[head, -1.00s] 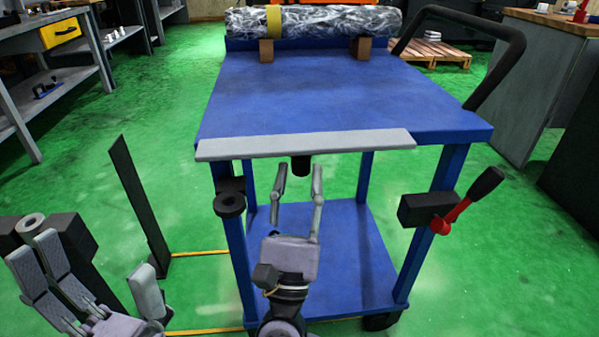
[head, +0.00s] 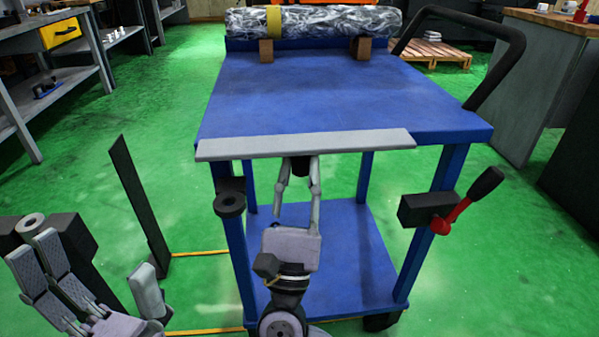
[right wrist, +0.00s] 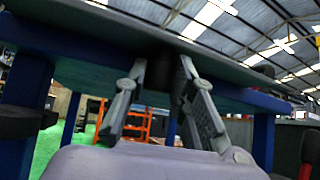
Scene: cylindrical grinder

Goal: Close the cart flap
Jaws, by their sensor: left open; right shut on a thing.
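The blue cart (head: 310,95) stands in front of me. Its flap (head: 300,145) shows as a grey strip along the front edge of the cart top, seen nearly edge-on. A short black knob (head: 300,168) sits under the middle of the flap, also visible in the right wrist view (right wrist: 180,75). My right gripper (head: 300,172) is below the flap, its fingers shut on the black knob from either side. My left gripper (head: 95,272) is open and empty at the lower left, away from the cart.
A black lever with a red arm (head: 465,205) is on the cart's right front leg. A black round bracket (head: 229,203) is on the left leg. A wrapped roll (head: 330,20) lies on wooden blocks at the cart's back.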

